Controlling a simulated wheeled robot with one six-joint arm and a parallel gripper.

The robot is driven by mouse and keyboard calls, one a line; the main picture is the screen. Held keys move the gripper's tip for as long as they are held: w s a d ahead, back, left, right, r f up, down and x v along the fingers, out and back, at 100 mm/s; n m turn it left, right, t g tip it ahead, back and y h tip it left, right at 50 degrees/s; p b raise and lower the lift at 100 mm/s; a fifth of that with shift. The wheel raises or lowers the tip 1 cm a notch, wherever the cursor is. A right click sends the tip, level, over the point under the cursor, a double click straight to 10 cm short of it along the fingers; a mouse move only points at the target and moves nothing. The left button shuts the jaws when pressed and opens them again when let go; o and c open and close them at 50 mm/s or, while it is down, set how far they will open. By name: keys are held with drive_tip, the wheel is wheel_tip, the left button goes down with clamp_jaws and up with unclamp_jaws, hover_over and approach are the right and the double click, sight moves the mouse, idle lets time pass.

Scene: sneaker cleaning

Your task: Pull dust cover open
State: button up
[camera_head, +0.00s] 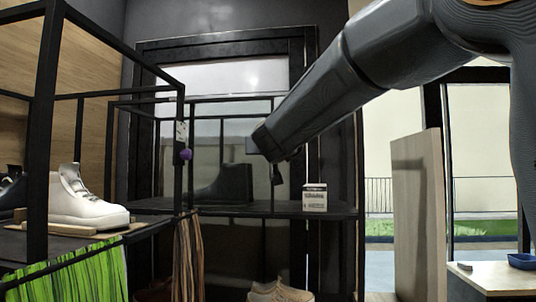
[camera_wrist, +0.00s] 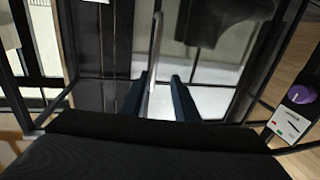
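The dust cover seems to be the grey see-through panel (camera_head: 208,142) on the front of the black-framed shelf unit in the head view. In the wrist view a thin pale upright bar (camera_wrist: 156,45), which looks like its handle, shows between the fingers of my gripper (camera_wrist: 161,90). The two dark fingers stand apart with a gap between them. The bar seems nearer the left finger; I cannot tell whether it touches. In the head view my gripper (camera_head: 278,172) is at the right part of the panel, its fingers mostly hidden by my arm.
A dark boot (camera_head: 236,183) and a small white box (camera_head: 314,198) stand on the middle shelf. A white sneaker (camera_head: 82,202) sits on the left rack. A purple knob (camera_head: 186,154) is on the frame post. A wooden board (camera_head: 418,215) stands at right.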

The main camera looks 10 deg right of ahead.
drive_tip(key=shift+s+a, duration=0.1)
drive_tip(key=shift+s, duration=0.95)
drive_tip(key=shift+f, duration=0.15)
drive_tip(key=s+d+f+n+g+y+b, duration=0.1)
drive_tip(key=s+f+g+b, duration=0.15)
drive_tip(key=f, duration=0.95)
drive_tip(key=s+f+g+y+b, duration=0.1)
drive_tip(key=s+f+g, duration=0.15)
drive_tip(key=f, duration=0.95)
drive_tip(key=s+d+f+n+g+y+b, duration=0.1)
drive_tip(key=s+f+g+b, duration=0.15)
drive_tip(key=f, duration=1.05)
drive_tip(key=s+d+f+g+h+b, duration=0.1)
drive_tip(key=s+d+f+g, duration=0.3)
drive_tip(key=s+f, duration=0.8)
drive_tip(key=s+d+f+m+g+b, duration=0.1)
drive_tip(key=s+d+f+g+b, duration=0.2)
drive_tip(key=s+f, duration=1)
drive_tip(key=shift+s+d+f+g+h, duration=0.15)
drive_tip(key=shift+d+f+g+h, duration=0.3)
drive_tip(key=shift+f+g, duration=0.45)
